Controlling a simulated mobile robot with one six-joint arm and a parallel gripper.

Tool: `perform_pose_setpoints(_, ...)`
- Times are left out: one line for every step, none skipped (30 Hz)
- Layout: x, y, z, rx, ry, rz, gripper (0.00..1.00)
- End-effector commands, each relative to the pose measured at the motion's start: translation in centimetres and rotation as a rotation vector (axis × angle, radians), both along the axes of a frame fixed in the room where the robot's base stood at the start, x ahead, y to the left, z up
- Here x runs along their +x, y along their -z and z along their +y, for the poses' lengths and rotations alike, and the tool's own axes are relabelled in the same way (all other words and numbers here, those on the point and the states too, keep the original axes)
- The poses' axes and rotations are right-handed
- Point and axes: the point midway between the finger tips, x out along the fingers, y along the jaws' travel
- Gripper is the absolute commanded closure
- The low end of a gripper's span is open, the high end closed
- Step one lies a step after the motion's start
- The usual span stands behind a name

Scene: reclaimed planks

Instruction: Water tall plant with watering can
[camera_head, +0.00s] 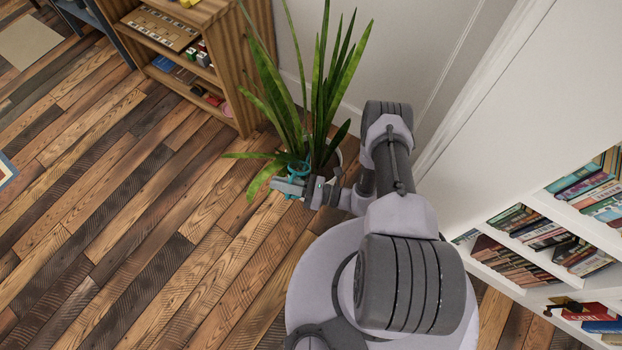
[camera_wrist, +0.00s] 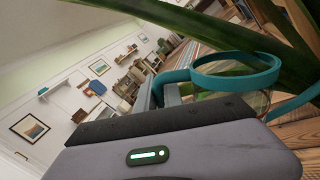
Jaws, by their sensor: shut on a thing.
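The tall plant (camera_head: 318,95) has long, upright green leaves and stands on the floor by the wall, beside the wooden shelf. Its pot (camera_head: 334,158) is mostly hidden behind the leaves and my arm. My gripper (camera_head: 293,187) is low in front of the plant, among its lower leaves. It is shut on the teal watering can (camera_head: 298,170), which shows only in small part in the head view. In the wrist view a teal band of the can (camera_wrist: 238,72) loops close to the gripper, with plant leaves right behind it. The spout and any water cannot be made out.
A wooden shelf (camera_head: 222,62) with small items stands left of the plant. A white bookcase (camera_head: 530,225) full of books is at the right, near my arm. The plank floor (camera_head: 120,220) is clear at the left and front.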

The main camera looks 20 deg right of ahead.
Motion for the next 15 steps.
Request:
perform_pose_setpoints(0.04,-0.07,-0.04,0.002,0.0,0.001,1.0)
perform_pose_setpoints(0.06,-0.09,-0.05,0.002,0.0,0.002,1.0)
perform_pose_setpoints(0.08,-0.12,-0.08,0.003,0.0,0.003,1.0)
perform_pose_setpoints(0.09,-0.14,-0.08,0.003,0.0,0.004,1.0)
perform_pose_setpoints(0.11,-0.15,-0.09,0.005,0.0,0.004,1.0)
perform_pose_setpoints(0.12,-0.17,-0.1,0.006,0.0,0.006,1.0)
perform_pose_setpoints(0.14,-0.19,-0.12,0.006,0.0,0.006,1.0)
perform_pose_setpoints(0.15,-0.2,-0.13,0.006,0.0,0.007,1.0)
perform_pose_setpoints(0.17,-0.23,-0.14,0.008,0.0,0.008,1.0)
perform_pose_setpoints(0.18,-0.25,-0.16,0.009,0.0,0.009,1.0)
perform_pose_setpoints(0.2,-0.27,-0.18,0.009,0.0,0.01,1.0)
perform_pose_setpoints(0.22,-0.3,-0.2,0.01,0.0,0.011,1.0)
perform_pose_setpoints(0.24,-0.31,-0.21,0.011,0.0,0.012,1.0)
perform_pose_setpoints(0.25,-0.33,-0.22,0.012,0.0,0.013,1.0)
perform_pose_setpoints(0.28,-0.36,-0.24,0.012,0.0,0.014,1.0)
